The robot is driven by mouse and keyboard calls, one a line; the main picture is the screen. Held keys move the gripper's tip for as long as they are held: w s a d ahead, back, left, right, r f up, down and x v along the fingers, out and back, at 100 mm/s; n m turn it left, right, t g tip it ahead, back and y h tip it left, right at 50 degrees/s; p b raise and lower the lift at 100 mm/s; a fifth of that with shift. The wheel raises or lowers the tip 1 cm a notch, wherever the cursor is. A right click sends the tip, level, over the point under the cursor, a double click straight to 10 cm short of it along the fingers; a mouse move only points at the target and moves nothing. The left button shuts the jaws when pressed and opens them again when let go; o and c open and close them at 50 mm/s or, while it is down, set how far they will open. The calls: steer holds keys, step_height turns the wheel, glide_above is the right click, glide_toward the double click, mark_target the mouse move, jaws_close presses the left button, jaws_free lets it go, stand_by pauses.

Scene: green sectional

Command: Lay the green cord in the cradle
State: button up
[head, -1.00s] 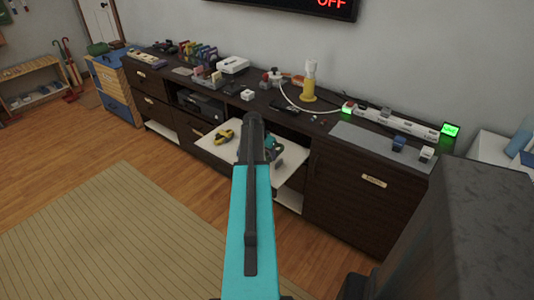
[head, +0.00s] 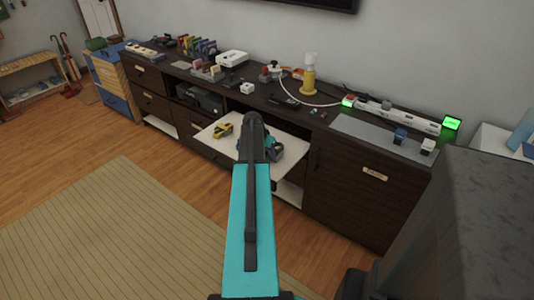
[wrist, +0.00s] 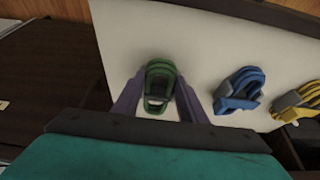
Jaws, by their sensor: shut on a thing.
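The green cord (wrist: 161,73), a looped bundle, is between the two fingers of my gripper (wrist: 158,92) in the wrist view. The gripper is shut on it, above a pale pull-out shelf (wrist: 125,40). I cannot tell whether the cord touches the shelf. In the head view my own arm hides the green cord and most of the gripper. I cannot make out the cradle for certain in either view.
A blue cord (wrist: 238,90) and a yellow cord (wrist: 299,101) lie to the right on the shelf in the wrist view. The dark sideboard (head: 355,190) holds a yellow bottle (head: 308,80), a power strip (head: 398,116) and other small items.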

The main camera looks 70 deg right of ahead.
steer(key=o, duration=1.1)
steer(key=shift+o, duration=0.2)
steer(key=shift+a, duration=0.1)
steer(key=v, duration=1.3)
steer(key=shift+r+b, duration=0.35)
steer(key=shift+a, duration=0.1)
steer(key=shift+w, duration=0.15)
